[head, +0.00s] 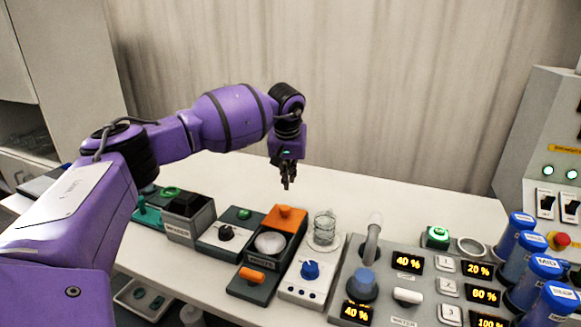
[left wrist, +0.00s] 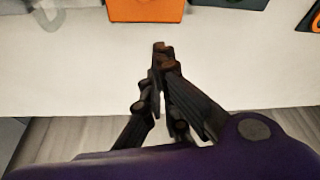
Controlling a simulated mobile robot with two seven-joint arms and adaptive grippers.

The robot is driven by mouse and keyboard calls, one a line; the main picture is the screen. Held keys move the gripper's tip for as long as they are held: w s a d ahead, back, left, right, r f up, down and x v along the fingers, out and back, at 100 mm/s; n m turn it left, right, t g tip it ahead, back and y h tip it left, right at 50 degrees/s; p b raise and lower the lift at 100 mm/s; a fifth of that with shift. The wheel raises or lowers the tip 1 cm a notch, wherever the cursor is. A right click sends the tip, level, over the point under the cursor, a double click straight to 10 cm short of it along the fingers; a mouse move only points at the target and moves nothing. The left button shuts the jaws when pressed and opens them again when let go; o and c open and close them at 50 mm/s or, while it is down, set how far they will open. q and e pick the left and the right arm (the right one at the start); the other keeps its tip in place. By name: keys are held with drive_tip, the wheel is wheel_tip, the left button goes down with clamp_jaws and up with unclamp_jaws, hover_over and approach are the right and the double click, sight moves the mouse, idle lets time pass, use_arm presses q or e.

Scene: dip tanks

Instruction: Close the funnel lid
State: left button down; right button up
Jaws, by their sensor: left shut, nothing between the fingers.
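A dark device with an orange hinged lid (head: 285,218) stands mid-table in the head view. The lid stands raised at the back of a round pale opening (head: 270,243), which looks like the funnel and is uncovered. An orange handle (head: 251,275) is at the device's front. My left gripper (head: 287,185) is shut and empty, pointing down behind and above the orange lid, apart from it. In the left wrist view the shut fingertips (left wrist: 163,55) show over bare table, with an orange part (left wrist: 146,9) at the top edge. My right gripper is not in view.
A grinder box (head: 188,215) and a dark-knobbed unit (head: 228,232) stand left of the device. A glass jar (head: 324,227) and a blue-knobbed unit (head: 310,272) stand to its right. Blue containers (head: 540,275) are farther right. The white table (head: 370,195) is clear at the back.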

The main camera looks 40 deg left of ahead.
sight(285, 213)
use_arm(q)
drive_tip(key=s+f, duration=0.1)
drive_tip(key=s+d+f+p, duration=0.1)
drive_tip(key=f, duration=0.1)
drive_tip(key=shift+f+p, duration=0.15)
drive_tip(key=shift+p, duration=0.15)
drive_tip(key=shift+s+d, duration=0.1)
drive_tip(key=shift+d, duration=0.05)
drive_tip(key=shift+f, duration=0.2)
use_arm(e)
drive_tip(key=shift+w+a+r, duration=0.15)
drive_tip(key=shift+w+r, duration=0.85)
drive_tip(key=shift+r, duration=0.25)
